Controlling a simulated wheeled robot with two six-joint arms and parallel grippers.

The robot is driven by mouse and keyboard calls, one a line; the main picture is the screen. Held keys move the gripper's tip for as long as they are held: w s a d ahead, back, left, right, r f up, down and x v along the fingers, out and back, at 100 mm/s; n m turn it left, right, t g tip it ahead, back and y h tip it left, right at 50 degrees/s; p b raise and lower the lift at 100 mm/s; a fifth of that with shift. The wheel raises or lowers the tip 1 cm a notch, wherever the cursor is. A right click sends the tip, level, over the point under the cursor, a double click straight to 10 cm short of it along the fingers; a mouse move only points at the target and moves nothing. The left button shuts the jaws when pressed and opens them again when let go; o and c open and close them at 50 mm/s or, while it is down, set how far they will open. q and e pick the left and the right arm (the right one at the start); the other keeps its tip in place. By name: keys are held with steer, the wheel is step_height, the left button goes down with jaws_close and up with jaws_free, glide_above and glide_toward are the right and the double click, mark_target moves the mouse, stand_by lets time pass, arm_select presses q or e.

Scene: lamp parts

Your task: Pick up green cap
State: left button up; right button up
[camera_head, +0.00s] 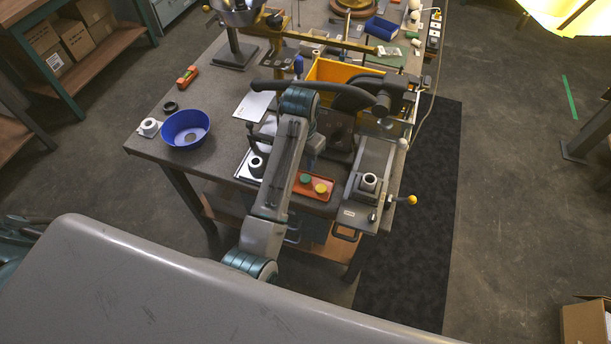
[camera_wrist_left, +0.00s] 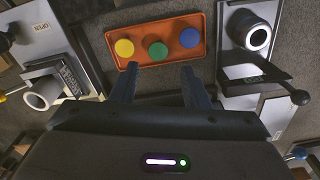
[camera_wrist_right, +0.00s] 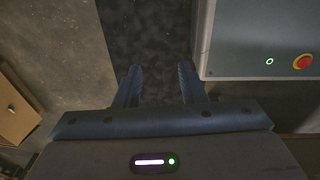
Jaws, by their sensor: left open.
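The green cap (camera_wrist_left: 158,50) lies in the middle of an orange tray (camera_wrist_left: 185,18) in the left wrist view, between a yellow cap (camera_wrist_left: 125,48) and a blue cap (camera_wrist_left: 190,38). In the head view the green cap (camera_head: 305,178) and yellow cap (camera_head: 320,188) show in the tray, while my left arm hides the blue one. My left gripper (camera_wrist_left: 159,69) is open and empty, its fingertips by the tray's edge on either side of the green cap's line. My right gripper (camera_wrist_right: 159,68) is open and empty over the floor, away from the table.
Fixtures with white cylinders stand on both sides of the tray, left (camera_head: 257,165) and right (camera_head: 368,182). A yellow bin (camera_head: 335,70) stands behind. A blue bowl (camera_head: 185,129) sits at the table's left. A grey box with a red button (camera_wrist_right: 302,61) is beside my right gripper.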

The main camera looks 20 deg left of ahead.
arm_select(q)
steer(key=p, duration=0.2)
glide_above(305, 178)
steer(key=f, duration=0.4)
steer(key=shift+s, duration=0.25)
steer(key=shift+f, duration=0.55)
steer(key=shift+w+d+f, duration=0.1)
steer(key=shift+f, duration=0.15)
step_height(305, 178, down, 4)
steer(key=shift+w+f+p, duration=0.15)
steer(key=shift+f+p, duration=0.1)
steer(key=shift+p, duration=0.9)
steer(key=c, duration=0.7)
arm_select(e)
steer(key=shift+d+r, duration=0.25)
steer(key=shift+r, duration=0.8)
steer(key=shift+d+r, duration=0.25)
steer(key=shift+r, duration=0.8)
